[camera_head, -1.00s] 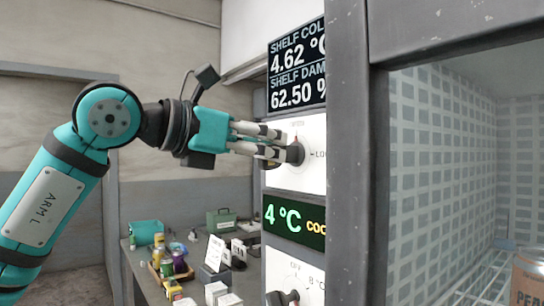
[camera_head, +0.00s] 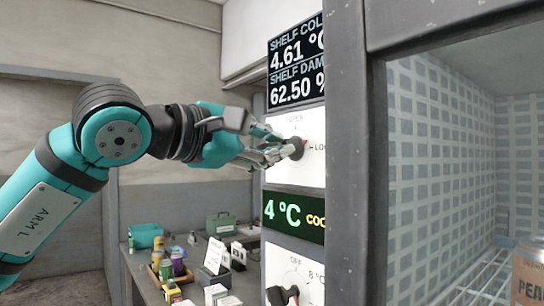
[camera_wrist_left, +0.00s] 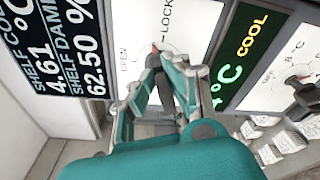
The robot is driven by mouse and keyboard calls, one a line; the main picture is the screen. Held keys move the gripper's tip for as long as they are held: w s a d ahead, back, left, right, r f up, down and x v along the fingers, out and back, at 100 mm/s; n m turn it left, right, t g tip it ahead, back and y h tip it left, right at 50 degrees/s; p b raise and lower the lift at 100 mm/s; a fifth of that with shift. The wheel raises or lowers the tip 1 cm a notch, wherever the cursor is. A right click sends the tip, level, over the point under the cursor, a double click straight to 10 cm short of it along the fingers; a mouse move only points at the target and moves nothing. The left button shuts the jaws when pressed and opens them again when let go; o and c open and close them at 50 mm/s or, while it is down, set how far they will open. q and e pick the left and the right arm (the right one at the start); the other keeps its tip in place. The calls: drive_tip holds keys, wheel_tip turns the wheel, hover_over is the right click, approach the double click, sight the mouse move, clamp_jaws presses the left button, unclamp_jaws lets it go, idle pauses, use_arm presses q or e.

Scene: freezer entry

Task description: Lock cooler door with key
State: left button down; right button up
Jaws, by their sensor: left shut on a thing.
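The lock switch is a dark knob (camera_head: 297,149) with a red pointer on a white panel (camera_head: 312,175) marked OPEN at the top and LOCK at the right. My left gripper (camera_head: 284,153) comes in from the left and is shut on the knob. The red pointer is turned to the upper right, toward LOCK. In the left wrist view the fingers (camera_wrist_left: 158,64) close around the knob, with its red tip showing between the OPEN and LOCK words. A separate key cannot be made out; the fingers hide part of the knob. My right gripper is not in view.
A shelf readout (camera_head: 297,72) is above the panel and a 4 °C display (camera_head: 293,215) below it, over a second dial (camera_head: 285,295). The cooler's grey frame (camera_head: 350,160) stands to the right. A cluttered table (camera_head: 150,290) is lower left.

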use_arm(q)
drive_tip(key=m, duration=0.3)
drive_tip(key=shift+f+m+t+b, duration=0.3)
drive_tip(key=c, duration=1.7)
unclamp_jaws()
drive_tip(key=shift+w, duration=0.1)
drive_tip(key=shift+c, duration=0.2)
drive_tip(key=o, duration=1.3)
drive_tip(key=shift+a, duration=0.1)
drive_tip(key=shift+w+a+b+v, duration=0.15)
drive_tip(key=shift+b+v, duration=0.25)
drive_tip(key=shift+v, duration=1.05)
drive_tip(key=shift+w+a+b+v, duration=0.2)
drive_tip(key=shift+b+v, duration=0.25)
drive_tip(key=shift+v, duration=1.05)
drive_tip(key=shift+w+a+b+v, duration=0.15)
drive_tip(key=shift+b+v, duration=0.25)
drive_tip(key=shift+v, duration=1.05)
drive_tip(key=shift+f, duration=0.1)
